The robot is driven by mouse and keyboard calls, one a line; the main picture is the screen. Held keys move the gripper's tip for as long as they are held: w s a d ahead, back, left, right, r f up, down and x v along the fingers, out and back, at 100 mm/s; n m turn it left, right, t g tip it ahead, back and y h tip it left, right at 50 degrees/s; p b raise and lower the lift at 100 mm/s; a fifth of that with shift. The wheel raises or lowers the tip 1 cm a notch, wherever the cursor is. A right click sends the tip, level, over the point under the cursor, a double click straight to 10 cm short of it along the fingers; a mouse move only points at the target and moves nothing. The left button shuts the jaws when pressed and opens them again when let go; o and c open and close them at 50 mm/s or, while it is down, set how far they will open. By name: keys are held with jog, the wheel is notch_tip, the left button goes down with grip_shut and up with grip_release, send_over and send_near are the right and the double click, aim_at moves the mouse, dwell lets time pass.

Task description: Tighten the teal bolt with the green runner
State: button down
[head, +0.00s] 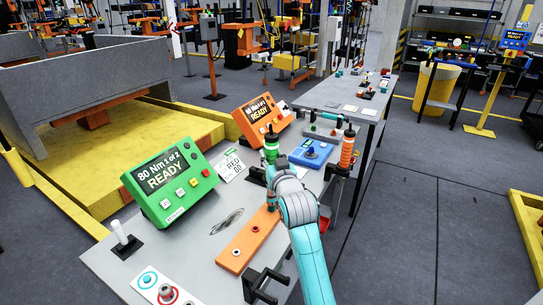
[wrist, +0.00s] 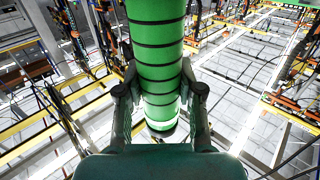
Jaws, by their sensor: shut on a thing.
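The green runner (head: 271,143) is an upright green cylinder with dark rings. It stands above the far end of the orange bar (head: 243,247) on the grey bench. My gripper (head: 274,174) is shut around it; in the wrist view the fingers (wrist: 161,95) press both sides of the ringed green body (wrist: 158,30). The runner's lower end is partly hidden by my gripper, and I cannot tell whether it touches a bolt. The green controller (head: 168,183) reads "80 Nm 1 of 2 READY".
An orange runner (head: 347,148) stands in a black holder to the right. An orange controller (head: 262,115), a blue box (head: 311,152) and a white card (head: 232,165) lie behind. A plate with teal and red rings (head: 150,279) and a black clamp (head: 265,284) are in front.

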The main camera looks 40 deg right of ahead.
aim_at(273, 145)
jog(key=shift+f, duration=1.5)
dwell(2.2)
jog(key=shift+r, duration=0.1)
jog(key=shift+r, duration=3.8)
